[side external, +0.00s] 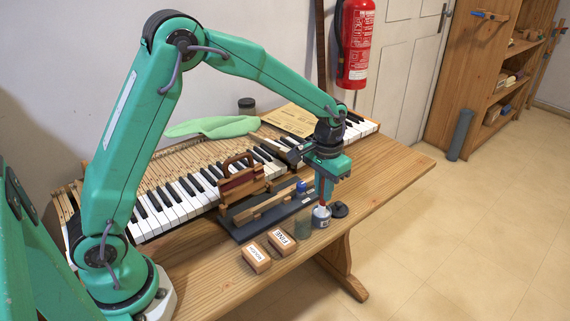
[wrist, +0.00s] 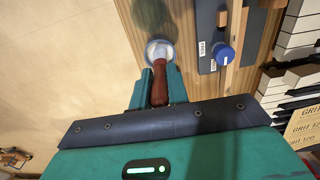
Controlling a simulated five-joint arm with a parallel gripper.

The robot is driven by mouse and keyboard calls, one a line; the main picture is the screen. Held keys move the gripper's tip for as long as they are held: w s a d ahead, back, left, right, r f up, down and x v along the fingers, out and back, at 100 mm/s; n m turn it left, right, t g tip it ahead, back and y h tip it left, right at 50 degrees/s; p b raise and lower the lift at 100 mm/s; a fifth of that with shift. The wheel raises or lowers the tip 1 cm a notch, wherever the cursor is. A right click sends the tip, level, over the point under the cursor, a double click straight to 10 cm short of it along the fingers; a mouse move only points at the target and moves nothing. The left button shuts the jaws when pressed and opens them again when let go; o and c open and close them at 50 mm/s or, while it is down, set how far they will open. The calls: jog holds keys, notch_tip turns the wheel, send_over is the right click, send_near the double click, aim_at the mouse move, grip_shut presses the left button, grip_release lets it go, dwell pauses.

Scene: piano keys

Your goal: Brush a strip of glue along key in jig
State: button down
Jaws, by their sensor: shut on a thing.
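My gripper (side external: 326,188) is shut on the reddish-brown handle of a brush (side external: 325,200), which points down into a small glue jar (side external: 320,217) on the bench. In the wrist view the brush handle (wrist: 160,88) sits between the teal fingers (wrist: 159,78), its lower end over the jar's pale round mouth (wrist: 160,49). The bristles are hidden. The jig (side external: 240,232) stands left of the jar, a dark base carrying a pale wooden key (side external: 263,208). A blue knob (side external: 301,186) is at its right end, and the jig's end also shows in the wrist view (wrist: 208,60).
A black lid (side external: 339,209) lies right of the jar and a greenish glass (side external: 303,221) stands left of it. Two labelled blocks (side external: 282,241) (side external: 256,258) lie in front of the jig. The piano keyboard (side external: 180,200) runs behind. The bench's right end is clear.

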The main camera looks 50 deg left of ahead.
jog(key=shift+r, duration=0.1)
jog(key=shift+r, duration=3.4)
jog(key=s+a+r, duration=0.3)
jog(key=s+a, duration=0.2)
jog(key=s, duration=0.2)
jog(key=shift+a+r, duration=0.25)
jog(key=shift+s, duration=0.1)
